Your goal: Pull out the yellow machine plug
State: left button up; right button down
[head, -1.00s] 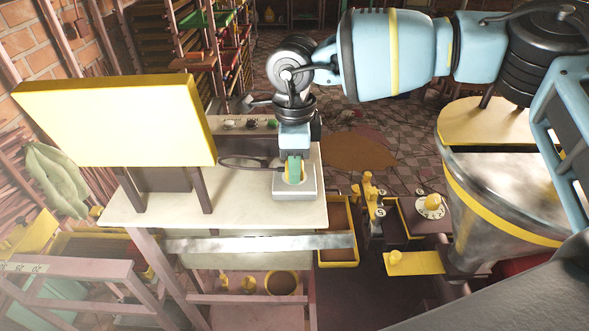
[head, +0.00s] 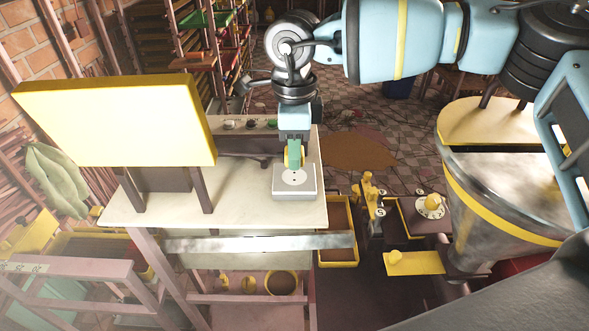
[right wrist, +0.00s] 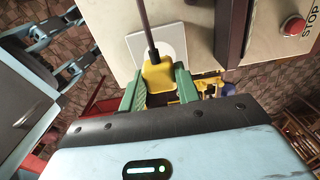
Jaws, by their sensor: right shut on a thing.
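The yellow plug (right wrist: 158,74) is between the green fingers of my right gripper (right wrist: 160,90), with its dark cable running up in the right wrist view. In the head view my right gripper (head: 294,152) points down and is shut on the plug, whose yellow edge (head: 286,158) shows beside the fingers. The white socket box (head: 295,190) sits on the cream tabletop just below. Its round face shows bare, and the plug appears raised clear of it. The socket also shows in the right wrist view (right wrist: 173,38). My left gripper is not in view.
A large yellow panel (head: 115,120) on dark posts stands on the left of the tabletop (head: 240,217). A control box with knobs (head: 250,124) is behind. A metal hopper (head: 495,190) stands at the right. A red stop button (right wrist: 293,27) shows in the right wrist view.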

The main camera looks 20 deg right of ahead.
jog(key=shift+r, duration=1.2)
